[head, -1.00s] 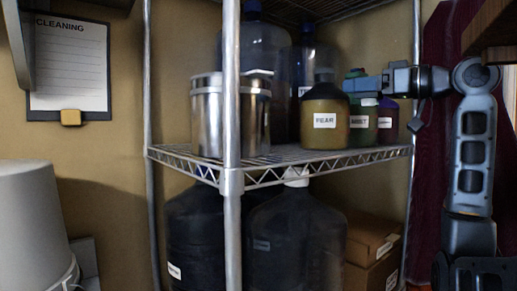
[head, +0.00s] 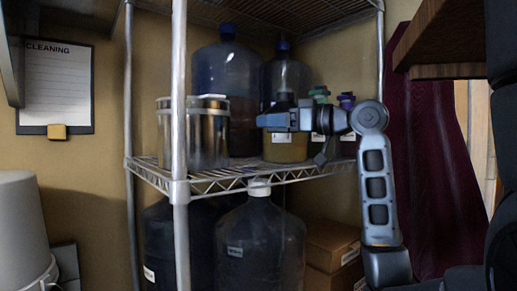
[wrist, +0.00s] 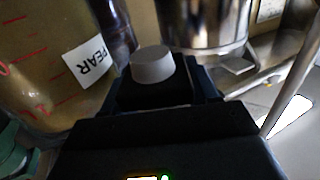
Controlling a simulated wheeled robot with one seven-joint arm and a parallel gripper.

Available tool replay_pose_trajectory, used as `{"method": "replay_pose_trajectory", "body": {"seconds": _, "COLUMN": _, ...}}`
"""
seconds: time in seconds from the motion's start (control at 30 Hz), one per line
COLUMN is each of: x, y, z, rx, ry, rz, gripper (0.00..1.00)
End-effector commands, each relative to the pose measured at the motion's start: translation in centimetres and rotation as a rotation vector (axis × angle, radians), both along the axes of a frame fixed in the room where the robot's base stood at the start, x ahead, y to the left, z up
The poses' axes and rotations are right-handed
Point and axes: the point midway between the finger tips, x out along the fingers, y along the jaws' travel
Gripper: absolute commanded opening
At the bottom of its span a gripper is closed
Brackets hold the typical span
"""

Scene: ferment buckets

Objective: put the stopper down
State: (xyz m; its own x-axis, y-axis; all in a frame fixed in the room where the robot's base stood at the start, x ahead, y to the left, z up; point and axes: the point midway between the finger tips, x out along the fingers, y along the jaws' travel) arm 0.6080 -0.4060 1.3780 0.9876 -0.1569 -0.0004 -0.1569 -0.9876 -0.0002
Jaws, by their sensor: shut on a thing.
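My gripper (wrist: 152,88) is shut on a grey stopper (wrist: 152,65), a short round plug that shows between the fingers in the wrist view. In the head view my gripper (head: 262,121) reaches in from the right, above the middle shelf (head: 245,177) and in front of the PEAR jug (head: 283,150). I cannot make out the stopper in the head view. In the wrist view the PEAR jug (wrist: 45,70) is close on the left of my gripper.
A metal pot (head: 207,140) stands left of the jug, and the wrist view also shows it (wrist: 205,22). Large dark carboys (head: 225,60) stand behind. Small bottles (head: 320,95) stand to the right. A shelf post (head: 179,110) rises at front left. The shelf's front strip looks clear.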

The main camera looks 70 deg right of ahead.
Motion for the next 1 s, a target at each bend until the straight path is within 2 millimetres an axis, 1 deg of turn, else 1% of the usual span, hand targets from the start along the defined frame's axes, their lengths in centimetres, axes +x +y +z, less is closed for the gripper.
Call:
{"method": "replay_pose_trajectory", "body": {"seconds": 0.03, "x": 1.1, "y": 0.4, "z": -0.6, "rx": 0.003, "ry": 0.001, "rz": 0.004, "gripper": 0.29}}
{"method": "replay_pose_trajectory", "body": {"seconds": 0.1, "x": 2.1, "y": 0.8, "z": -1.3, "rx": 0.002, "ry": 0.001, "rz": 0.004, "gripper": 0.29}}
{"method": "replay_pose_trajectory", "body": {"seconds": 0.2, "x": 3.3, "y": 1.1, "z": -2.0, "rx": 0.002, "ry": 0.001, "rz": 0.002, "gripper": 0.29}}
{"method": "replay_pose_trajectory", "body": {"seconds": 0.3, "x": 3.8, "y": 1.3, "z": -2.4, "rx": 0.001, "ry": -0.001, "rz": 0.001, "gripper": 0.29}}
{"method": "replay_pose_trajectory", "body": {"seconds": 0.37, "x": 3.9, "y": 1.4, "z": -2.7, "rx": 0.002, "ry": 0.000, "rz": 0.001, "gripper": 0.29}}
{"method": "replay_pose_trajectory", "body": {"seconds": 0.6, "x": 3.9, "y": 1.3, "z": -5.7, "rx": 0.003, "ry": 0.001, "rz": 0.000, "gripper": 0.29}}
{"method": "replay_pose_trajectory", "body": {"seconds": 0.67, "x": 3.9, "y": 1.3, "z": -6.2, "rx": 0.003, "ry": 0.000, "rz": -0.001, "gripper": 0.29}}
{"method": "replay_pose_trajectory", "body": {"seconds": 1.0, "x": 3.9, "y": 1.3, "z": -6.5, "rx": 0.000, "ry": -0.001, "rz": 0.000, "gripper": 0.29}}
